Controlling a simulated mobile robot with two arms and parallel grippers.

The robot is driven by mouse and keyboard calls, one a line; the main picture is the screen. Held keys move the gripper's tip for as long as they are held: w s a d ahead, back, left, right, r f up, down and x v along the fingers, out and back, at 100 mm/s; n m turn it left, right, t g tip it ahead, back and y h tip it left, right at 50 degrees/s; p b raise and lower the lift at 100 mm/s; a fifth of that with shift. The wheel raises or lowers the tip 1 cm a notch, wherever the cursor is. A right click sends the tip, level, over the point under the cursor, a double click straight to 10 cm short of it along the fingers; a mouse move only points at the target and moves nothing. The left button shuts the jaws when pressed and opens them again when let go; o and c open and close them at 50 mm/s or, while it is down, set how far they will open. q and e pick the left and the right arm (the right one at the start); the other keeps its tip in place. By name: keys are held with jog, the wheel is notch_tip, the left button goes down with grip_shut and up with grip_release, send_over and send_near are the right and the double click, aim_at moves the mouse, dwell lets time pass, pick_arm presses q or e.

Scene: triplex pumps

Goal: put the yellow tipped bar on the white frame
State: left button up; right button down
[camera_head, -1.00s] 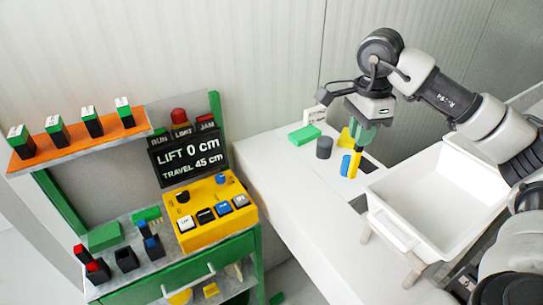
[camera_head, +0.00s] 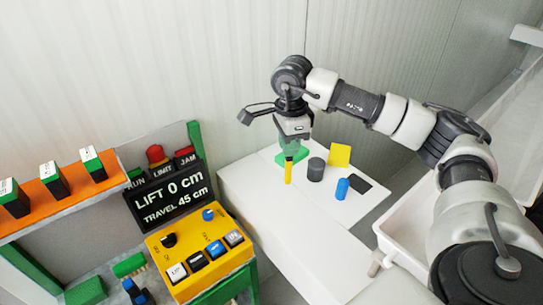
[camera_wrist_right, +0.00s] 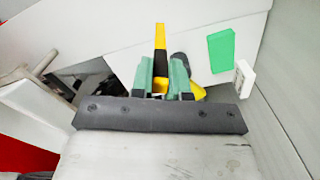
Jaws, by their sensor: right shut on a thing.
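My right gripper (camera_head: 291,150) is shut on the yellow tipped bar (camera_head: 288,172). The bar hangs down over the white table (camera_head: 260,200), yellow end lowest, left of the dark cylinder. Whether its tip touches the table I cannot tell. In the right wrist view the bar (camera_wrist_right: 160,40) shows yellow and black beyond the green fingers (camera_wrist_right: 163,80). A small white piece (camera_wrist_right: 244,79) stands beside the green block in the wrist view; whether it is the white frame I cannot tell. My left gripper is out of view.
A white bin (camera_head: 400,225) is at right. A yellow control box (camera_head: 200,250) is at left. The table's front is clear.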

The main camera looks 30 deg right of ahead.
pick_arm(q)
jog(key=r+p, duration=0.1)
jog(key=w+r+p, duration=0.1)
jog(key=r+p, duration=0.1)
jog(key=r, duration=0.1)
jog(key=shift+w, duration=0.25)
pick_arm(e)
jog(key=w+a+f, duration=0.2)
jog(key=w+f, duration=0.1)
jog(key=f, duration=0.3)
jog(key=shift+a+f, duration=0.2)
jog(key=shift+f, duration=0.05)
jog(key=c, duration=1.6)
grip_release()
jog(key=shift+f, duration=0.15)
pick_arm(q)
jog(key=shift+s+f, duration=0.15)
pick_arm(e)
jog(key=o, duration=0.5)
pick_arm(q)
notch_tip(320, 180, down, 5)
jog(key=b, duration=0.4)
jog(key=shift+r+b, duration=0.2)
jog(key=shift+b, duration=0.15)
pick_arm(e)
notch_tip(320, 180, up, 12)
jog(key=shift+r, duration=0.25)
